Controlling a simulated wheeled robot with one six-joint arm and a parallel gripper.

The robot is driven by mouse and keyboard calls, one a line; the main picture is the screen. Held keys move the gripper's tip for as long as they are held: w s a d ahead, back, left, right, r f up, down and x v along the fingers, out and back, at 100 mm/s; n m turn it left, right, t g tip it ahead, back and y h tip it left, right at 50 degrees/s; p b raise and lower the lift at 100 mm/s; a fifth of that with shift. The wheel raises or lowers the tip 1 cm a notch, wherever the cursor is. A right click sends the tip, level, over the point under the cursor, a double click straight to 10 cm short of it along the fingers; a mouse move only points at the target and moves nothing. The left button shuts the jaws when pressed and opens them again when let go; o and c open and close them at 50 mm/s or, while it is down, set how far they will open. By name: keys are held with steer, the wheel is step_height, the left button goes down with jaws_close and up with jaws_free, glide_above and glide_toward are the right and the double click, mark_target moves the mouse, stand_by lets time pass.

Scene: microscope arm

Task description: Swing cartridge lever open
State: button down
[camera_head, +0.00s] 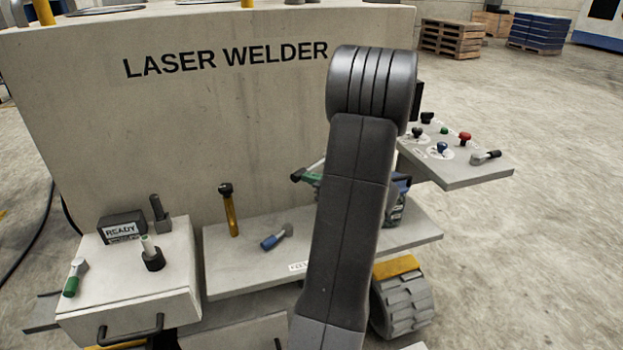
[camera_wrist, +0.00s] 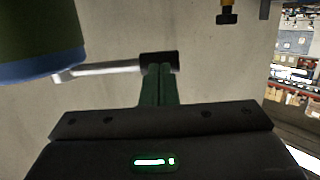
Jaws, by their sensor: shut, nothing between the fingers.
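The cartridge lever shows in the wrist view as a pale metal rod with a dark grip (camera_wrist: 170,60). The rod runs left to a rounded green and blue body (camera_wrist: 40,45) at the upper left, which looks like the cartridge. My gripper (camera_wrist: 160,70) is shut, its green fingers together and empty. The fingertips meet the dark grip in the picture; I cannot tell whether they touch it. In the head view my gripper (camera_head: 305,178) shows only partly, left of my arm. A blue and green body (camera_head: 398,205) stands behind my arm, mostly hidden.
The large laser welder panel (camera_head: 200,110) rises behind the shelf (camera_head: 230,270). A yellow post with a black top (camera_head: 230,210) and a blue-handled lever (camera_head: 275,238) are on the shelf's left part. A side panel with several knobs (camera_head: 465,172) juts out at right.

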mark_target(297, 173)
steer(key=shift+m+t+h, duration=0.8)
steer(key=w+a, duration=0.1)
steer(key=w+a+b, duration=0.1)
steer(key=a, duration=0.2)
steer(key=shift+w+a, duration=0.15)
steer(key=shift+w, duration=0.25)
steer(key=shift+r, duration=0.1)
